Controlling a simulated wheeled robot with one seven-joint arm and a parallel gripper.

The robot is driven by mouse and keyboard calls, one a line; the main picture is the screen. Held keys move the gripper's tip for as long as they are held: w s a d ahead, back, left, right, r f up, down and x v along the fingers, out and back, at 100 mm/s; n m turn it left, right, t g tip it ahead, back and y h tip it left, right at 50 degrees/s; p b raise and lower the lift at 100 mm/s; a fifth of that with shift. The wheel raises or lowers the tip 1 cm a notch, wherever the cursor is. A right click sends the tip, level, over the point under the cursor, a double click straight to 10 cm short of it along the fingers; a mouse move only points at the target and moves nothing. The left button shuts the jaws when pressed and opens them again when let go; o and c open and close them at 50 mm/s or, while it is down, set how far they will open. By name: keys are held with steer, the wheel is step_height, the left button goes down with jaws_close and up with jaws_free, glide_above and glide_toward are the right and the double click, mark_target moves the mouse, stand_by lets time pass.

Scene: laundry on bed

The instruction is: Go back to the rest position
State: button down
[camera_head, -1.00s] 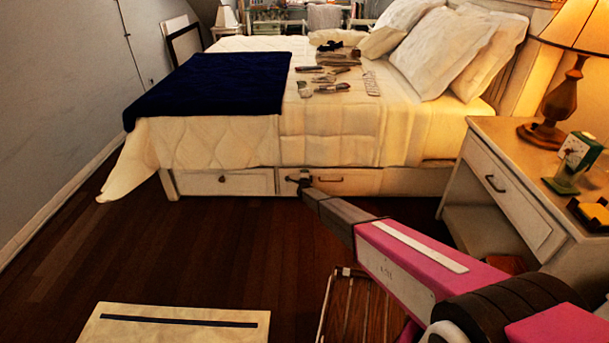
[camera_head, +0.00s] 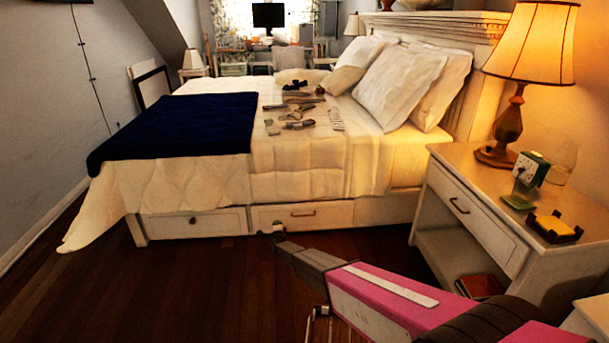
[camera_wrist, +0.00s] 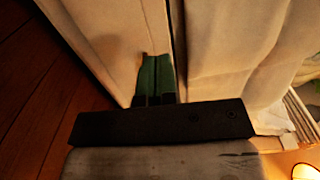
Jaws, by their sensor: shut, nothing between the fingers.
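My gripper (camera_head: 272,231) is at the end of my pink and grey arm, low in front of the bed's drawers in the head view. In the wrist view its fingers (camera_wrist: 156,80) are together and hold nothing. They point at the pale bed front, near the gap between a drawer front (camera_wrist: 105,35) and the hanging bedding (camera_wrist: 225,45). The drawer with the handle (camera_head: 302,214) looks closed, just behind and to the right of the fingertips. I cannot tell whether the fingers touch it.
The bed (camera_head: 300,160) carries a dark blue blanket (camera_head: 180,125), several small items (camera_head: 295,120) and pillows (camera_head: 398,85). A nightstand (camera_head: 480,215) with a lit lamp (camera_head: 530,45) stands at the right. The dark wooden floor (camera_head: 130,290) at the left is clear.

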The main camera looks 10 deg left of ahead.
steer(key=s+d+r+n+g, duration=0.3)
steer(key=s+d+r, duration=0.25)
steer(key=d, duration=0.35)
steer(key=s+d+r+n+g, duration=0.35)
steer(key=d+r, duration=0.25)
steer(key=d, duration=0.3)
steer(key=s+d+r+n+g, duration=0.2)
steer(key=s+d+r, duration=0.35)
steer(key=d, duration=0.35)
steer(key=s+d+r+n+g+h, duration=0.1)
steer(key=s+d+r, duration=0.4)
steer(key=s, duration=0.5)
steer(key=s+d+r+n+g+h, duration=0.1)
steer(key=s+d+r+n+g, duration=0.2)
steer(key=s+d, duration=0.7)
steer(key=s+d+r+n+g+h, duration=0.2)
steer(key=s+d+r+g, duration=0.3)
steer(key=s+d, duration=0.3)
steer(key=s+r, duration=0.1)
steer(key=s, duration=0.2)
steer(key=shift+r+n, duration=0.35)
steer(key=shift+d, duration=0.1)
